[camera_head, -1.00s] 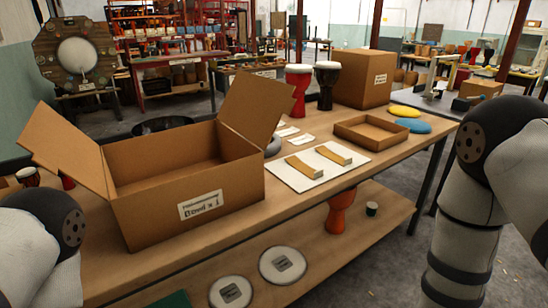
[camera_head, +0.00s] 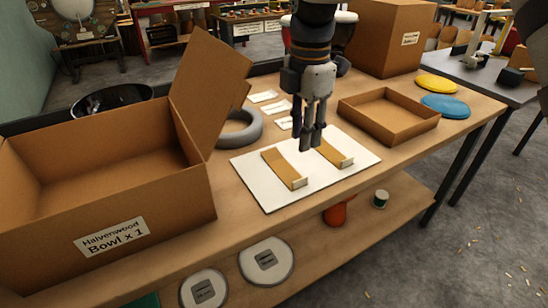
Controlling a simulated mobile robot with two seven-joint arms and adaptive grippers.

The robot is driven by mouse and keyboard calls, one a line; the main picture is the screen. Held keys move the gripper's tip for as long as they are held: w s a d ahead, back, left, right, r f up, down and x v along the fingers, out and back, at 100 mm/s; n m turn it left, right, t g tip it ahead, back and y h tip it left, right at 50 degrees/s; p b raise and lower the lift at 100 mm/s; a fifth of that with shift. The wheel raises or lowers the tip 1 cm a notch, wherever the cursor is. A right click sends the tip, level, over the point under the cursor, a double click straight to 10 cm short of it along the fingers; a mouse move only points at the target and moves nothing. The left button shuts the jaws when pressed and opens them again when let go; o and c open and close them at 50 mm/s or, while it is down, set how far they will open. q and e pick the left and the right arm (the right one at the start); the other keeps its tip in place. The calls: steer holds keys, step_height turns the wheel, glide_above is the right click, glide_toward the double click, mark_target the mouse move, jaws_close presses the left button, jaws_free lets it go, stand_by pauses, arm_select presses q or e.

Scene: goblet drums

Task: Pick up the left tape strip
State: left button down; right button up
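Two tan tape strips with pale folded ends lie on a white board (camera_head: 258,188) on the workbench. The left tape strip (camera_head: 281,166) lies flat and slanted, its pale end toward the front. The right tape strip (camera_head: 336,156) is partly hidden behind my gripper. My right gripper (camera_head: 310,146) points down from the top of the view, over the board between the two strips. Its fingertips look close together, and I cannot tell whether they are parted. No strip is seen between them. My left gripper is not in view.
An open cardboard box (camera_head: 110,205) labelled Bowl x 1 stands at left, its flap rising near the grey ring (camera_head: 241,128). A shallow cardboard tray (camera_head: 388,128) stands right of the board. Yellow (camera_head: 436,85) and blue (camera_head: 446,106) discs lie beyond it.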

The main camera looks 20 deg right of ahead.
mark_target(301, 177)
step_height(301, 177, down, 12)
steer(key=shift+s+r, duration=0.1)
steer(key=shift+s, duration=0.05)
jaws_close()
